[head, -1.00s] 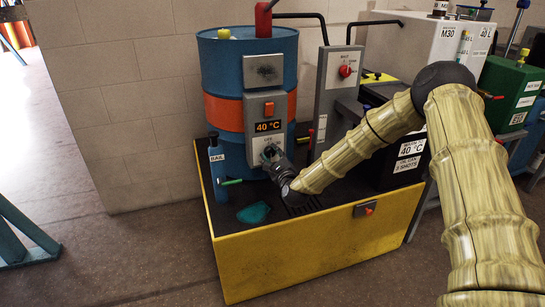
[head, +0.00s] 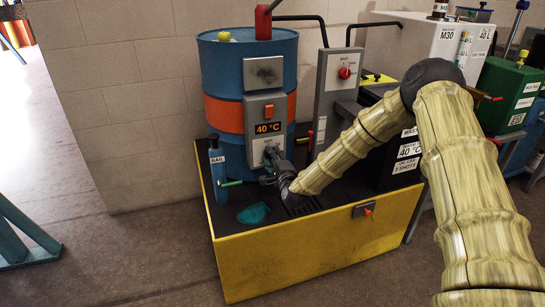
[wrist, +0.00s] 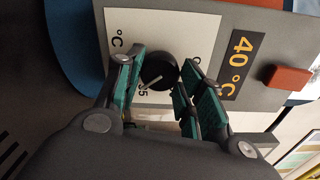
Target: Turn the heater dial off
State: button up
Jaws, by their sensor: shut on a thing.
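The heater dial (wrist: 158,70) is a round black knob with a pale pointer line, on a white scale plate (wrist: 112,22) marked in °C. In the head view my gripper hides the dial, and the plate (head: 259,151) shows around it, below the orange "40 °C" display (head: 268,127). My gripper (head: 272,158) is at the front of the grey control box. In the wrist view my gripper (wrist: 162,76) has its green-padded fingers on both sides of the dial, shut on it.
The control box is on a blue drum (head: 222,75) with an orange band. A blue "RAIL" bottle (head: 217,165) and a teal cloth (head: 253,213) are on the black top of the yellow base (head: 310,250). A grey panel with a red knob (head: 344,73) stands to the right.

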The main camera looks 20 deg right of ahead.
jog(key=n+p, duration=0.5)
jog(key=n, duration=2.3)
jog(key=shift+s+f, duration=0.1)
jog(key=shift+f, duration=0.05)
dwell(0.4)
jog(key=o, duration=0.9)
jog(key=shift+d, duration=0.1)
jog(key=shift+o, duration=0.6)
